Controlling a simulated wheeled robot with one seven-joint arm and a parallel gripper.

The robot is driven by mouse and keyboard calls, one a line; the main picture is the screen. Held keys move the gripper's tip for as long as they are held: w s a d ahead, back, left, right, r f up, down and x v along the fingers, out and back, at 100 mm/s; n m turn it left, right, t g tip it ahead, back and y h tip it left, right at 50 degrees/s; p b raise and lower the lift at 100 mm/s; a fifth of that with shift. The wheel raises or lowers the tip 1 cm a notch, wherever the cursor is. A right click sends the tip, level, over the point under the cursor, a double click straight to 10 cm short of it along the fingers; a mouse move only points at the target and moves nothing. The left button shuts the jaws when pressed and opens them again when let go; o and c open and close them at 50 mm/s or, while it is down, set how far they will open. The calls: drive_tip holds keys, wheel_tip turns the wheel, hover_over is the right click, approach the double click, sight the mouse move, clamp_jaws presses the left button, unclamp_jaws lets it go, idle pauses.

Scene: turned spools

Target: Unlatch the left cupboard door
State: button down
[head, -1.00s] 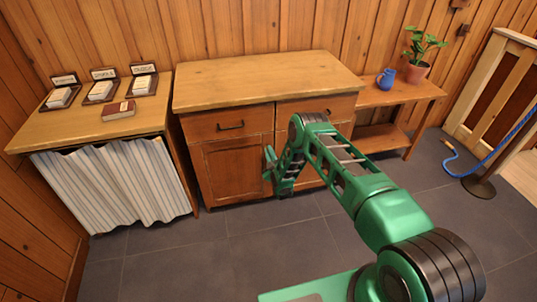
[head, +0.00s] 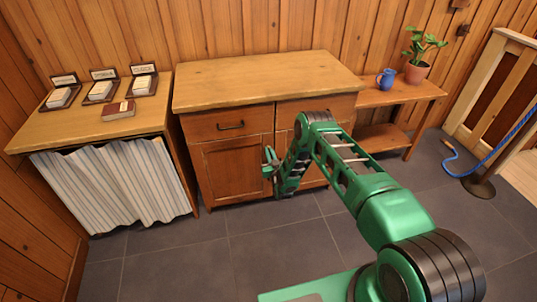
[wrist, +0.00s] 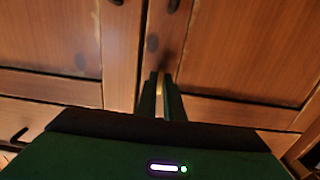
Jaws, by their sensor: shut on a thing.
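The left cupboard door (head: 235,170) is a brown wooden panel under the left drawer, and it looks closed in the head view. My gripper (head: 267,161) is at this door's right edge, near the middle of the cupboard. In the wrist view, my gripper (wrist: 160,95) has its two fingers close together at the door stile beside the gap between the doors. They are shut on a small pale, brass-like piece (wrist: 160,84), which appears to be the latch. The fingers hide most of it, so its exact position cannot be told.
The cupboard top (head: 265,80) is bare. A curtained table (head: 60,125) with small boxes and a red book (head: 118,110) stands to the left. The floor (head: 200,250) in front is clear.

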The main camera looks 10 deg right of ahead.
drive_tip(key=shift+s+f, duration=0.15)
drive_tip(key=shift+f, duration=0.2)
drive_tip(key=c, duration=1.9)
unclamp_jaws()
drive_tip(key=shift+o, duration=0.2)
drive_tip(key=shift+r, duration=0.2)
drive_tip(key=s, duration=1)
drive_tip(key=shift+s, duration=0.3)
drive_tip(key=shift+f, duration=0.1)
